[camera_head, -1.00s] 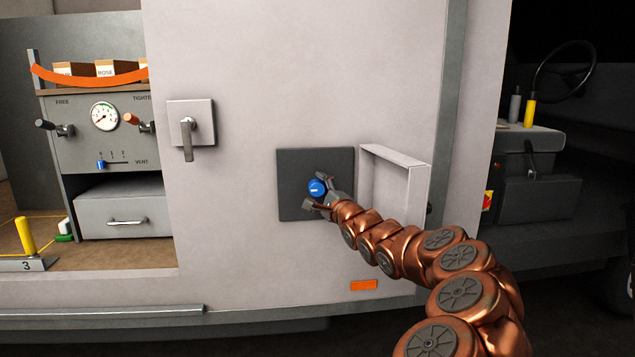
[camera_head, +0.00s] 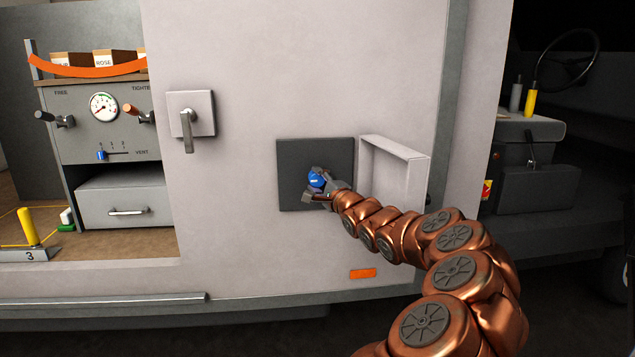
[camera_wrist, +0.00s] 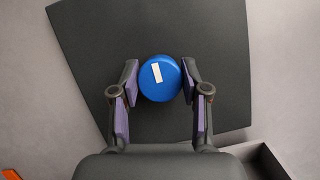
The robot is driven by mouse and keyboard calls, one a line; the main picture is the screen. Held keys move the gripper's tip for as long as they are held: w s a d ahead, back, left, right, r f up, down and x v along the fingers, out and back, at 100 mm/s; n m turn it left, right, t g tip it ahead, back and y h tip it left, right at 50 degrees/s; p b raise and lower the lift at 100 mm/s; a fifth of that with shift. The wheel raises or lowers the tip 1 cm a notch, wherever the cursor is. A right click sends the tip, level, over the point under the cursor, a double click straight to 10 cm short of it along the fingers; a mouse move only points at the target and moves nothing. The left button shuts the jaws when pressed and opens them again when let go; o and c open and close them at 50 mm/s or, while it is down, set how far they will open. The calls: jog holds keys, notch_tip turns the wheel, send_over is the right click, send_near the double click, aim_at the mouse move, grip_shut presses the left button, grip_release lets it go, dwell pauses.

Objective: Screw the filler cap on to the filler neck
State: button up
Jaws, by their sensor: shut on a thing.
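The blue filler cap (camera_head: 316,179) is in front of the dark filler recess panel (camera_head: 290,160) on the van's side. In the wrist view the cap (camera_wrist: 160,78) is round with a white mark, slightly tilted. My gripper (camera_head: 320,187) is shut on the cap, with a purple-padded finger on either side of it, as the wrist view also shows (camera_wrist: 158,88). The filler neck is hidden behind the cap, so I cannot tell whether the two touch.
The open filler flap (camera_head: 395,180) stands out just right of the recess panel, close to my arm. A door handle (camera_head: 188,128) is at upper left. An open bay with a gauge (camera_head: 103,107) and a drawer (camera_head: 127,203) lies further left.

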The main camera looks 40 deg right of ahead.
jog(key=shift+c, duration=1.1)
jog(key=shift+p, duration=0.5)
jog(key=shift+r+m+t+h+p, duration=0.1)
jog(key=shift+m+t+h+p, duration=0.3)
jog(key=shift+m+p, duration=1.1)
jog(key=shift+m+h+p, duration=0.3)
jog(key=shift+m+p, duration=0.3)
jog(key=shift+p, duration=0.3)
jog(key=shift+m+p, duration=0.4)
jog(key=shift+m, duration=0.3)
